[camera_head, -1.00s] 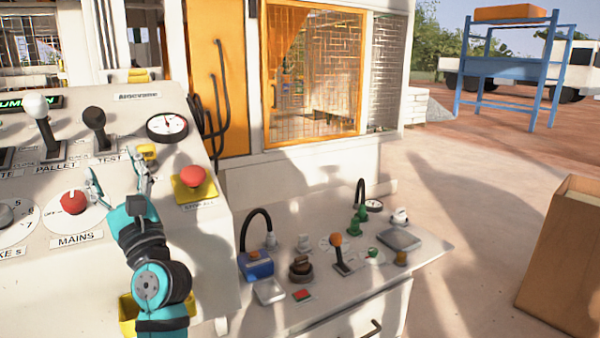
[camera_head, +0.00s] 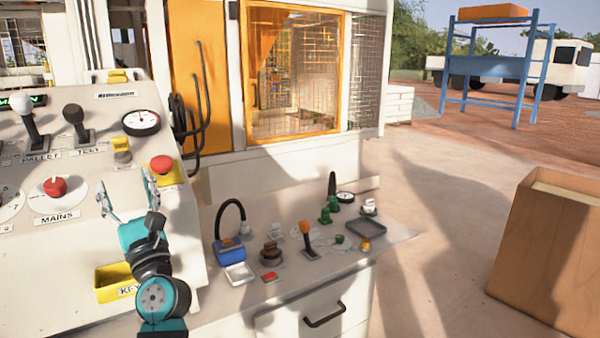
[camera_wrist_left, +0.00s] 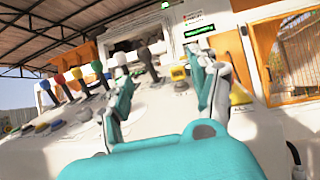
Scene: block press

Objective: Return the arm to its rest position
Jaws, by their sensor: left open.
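My left gripper (camera_head: 128,195) is open and empty in front of the sloped control panel (camera_head: 80,245), between the red MAINS knob (camera_head: 54,187) and the red emergency button on its yellow base (camera_head: 162,166). Its two fingers stand apart, and I see nothing between them. In the left wrist view the open left gripper (camera_wrist_left: 165,110) points toward the panel, with several coloured levers beyond it. My teal and black left arm comes up from below, beside the yellow KEY tray (camera_head: 118,280). My right gripper is not in view.
A lower bench (camera_head: 350,262) to the right holds several small parts, including a blue padlock-like box (camera_head: 229,250) and an orange-topped lever (camera_head: 306,232). A large cardboard box (camera_head: 530,250) stands at far right. The floor between them is clear.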

